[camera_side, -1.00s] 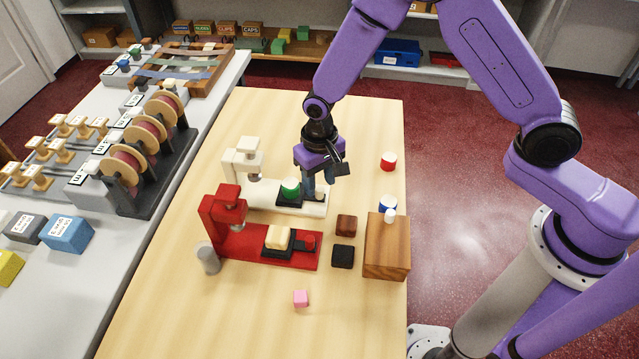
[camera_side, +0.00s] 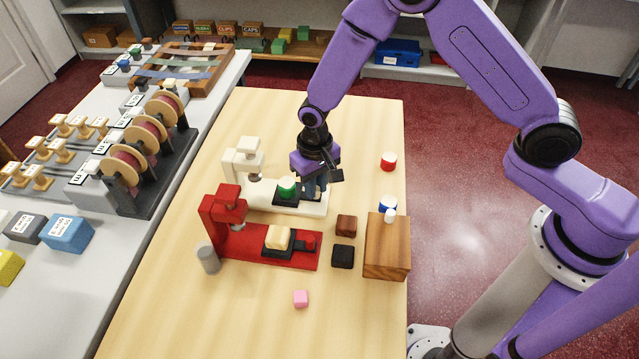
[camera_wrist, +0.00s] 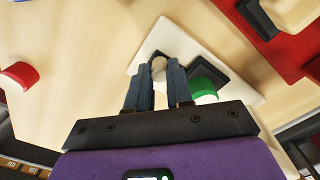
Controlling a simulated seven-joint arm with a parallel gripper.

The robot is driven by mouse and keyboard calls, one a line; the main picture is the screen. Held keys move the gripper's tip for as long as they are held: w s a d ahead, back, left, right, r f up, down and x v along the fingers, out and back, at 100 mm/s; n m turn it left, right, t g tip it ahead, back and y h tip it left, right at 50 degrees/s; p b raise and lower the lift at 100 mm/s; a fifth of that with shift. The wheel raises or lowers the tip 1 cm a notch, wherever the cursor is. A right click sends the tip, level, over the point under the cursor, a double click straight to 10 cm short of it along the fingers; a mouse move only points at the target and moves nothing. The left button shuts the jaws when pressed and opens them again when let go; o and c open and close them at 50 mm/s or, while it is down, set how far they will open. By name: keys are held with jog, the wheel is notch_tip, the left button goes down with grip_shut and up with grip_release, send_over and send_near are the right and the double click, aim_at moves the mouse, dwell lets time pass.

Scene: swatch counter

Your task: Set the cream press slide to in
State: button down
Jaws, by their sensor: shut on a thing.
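The cream press (camera_side: 243,155) stands in the middle of the table, its ram over the left part of its base. Its black slide (camera_side: 281,203) lies on the base right of the ram, carrying a green-and-white round piece (camera_side: 287,187). My gripper (camera_side: 312,194) is low at the right end of the base, shut on the slide's knob, mostly hidden by the fingers. In the wrist view the pale knob (camera_wrist: 158,66) sits between the fingertips, beside the black slide (camera_wrist: 211,70) and the green piece (camera_wrist: 203,88).
A red press (camera_side: 228,205) with a cream block (camera_side: 277,237) stands close in front. A brown block (camera_side: 346,225), a black block (camera_side: 343,257) and a wooden box (camera_side: 387,255) are at right. A red-and-white cylinder (camera_side: 388,161) stands behind; a grey cylinder (camera_side: 208,258) stands front left.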

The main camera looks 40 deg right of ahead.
aim_at(301, 195)
jog(key=shift+w+a, duration=1.2)
jog(key=c, duration=1)
grip_release()
notch_tip(301, 195, up, 17)
jog(key=shift+r, duration=0.2)
